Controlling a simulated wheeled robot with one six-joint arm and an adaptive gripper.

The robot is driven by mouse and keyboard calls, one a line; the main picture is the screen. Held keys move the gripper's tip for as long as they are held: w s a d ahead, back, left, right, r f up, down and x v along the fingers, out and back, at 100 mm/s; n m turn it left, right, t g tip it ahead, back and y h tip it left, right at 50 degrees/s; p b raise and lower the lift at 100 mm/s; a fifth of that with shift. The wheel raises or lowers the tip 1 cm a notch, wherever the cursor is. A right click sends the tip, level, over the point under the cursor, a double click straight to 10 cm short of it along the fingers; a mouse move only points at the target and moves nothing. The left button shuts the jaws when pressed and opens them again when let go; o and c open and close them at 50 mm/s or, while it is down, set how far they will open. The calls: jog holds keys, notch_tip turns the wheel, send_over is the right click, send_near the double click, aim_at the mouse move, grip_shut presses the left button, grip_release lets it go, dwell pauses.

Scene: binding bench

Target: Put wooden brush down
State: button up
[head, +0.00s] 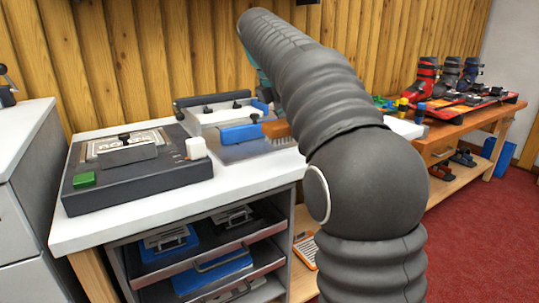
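The wooden brush (276,129) shows as an orange-brown block with pale bristles pointing down, just left of my arm. It is at or just above a grey, blue-ended tray-like fixture on the white bench; I cannot tell whether it touches. My arm hides its right part. My gripper is mostly or wholly hidden behind my arm; only a teal piece near the wrist and small dark and blue parts show there. I cannot see its fingertips or whether they hold the brush.
A black machine (135,165) with a green button stands on the left of the white bench (245,177). Drawers with blue items are below. At right, a wooden bench (458,128) holds skis and ski boots (425,82). A grey cabinet (22,150) stands far left.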

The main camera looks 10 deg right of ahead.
aim_at(270, 136)
jog(key=a+f, duration=0.2)
jog(key=a, duration=0.1)
jog(key=a+f, duration=0.1)
jog(key=shift+w+a+b, duration=0.3)
jog(key=shift+w+a, duration=0.1)
jog(key=shift+f+b, duration=0.6)
jog(key=shift+f, duration=1.35)
jog(key=o, duration=1.1)
jog(key=shift+f, duration=0.1)
jog(key=p+v, duration=0.3)
jog(key=v, duration=0.9)
jog(key=shift+p, duration=0.4)
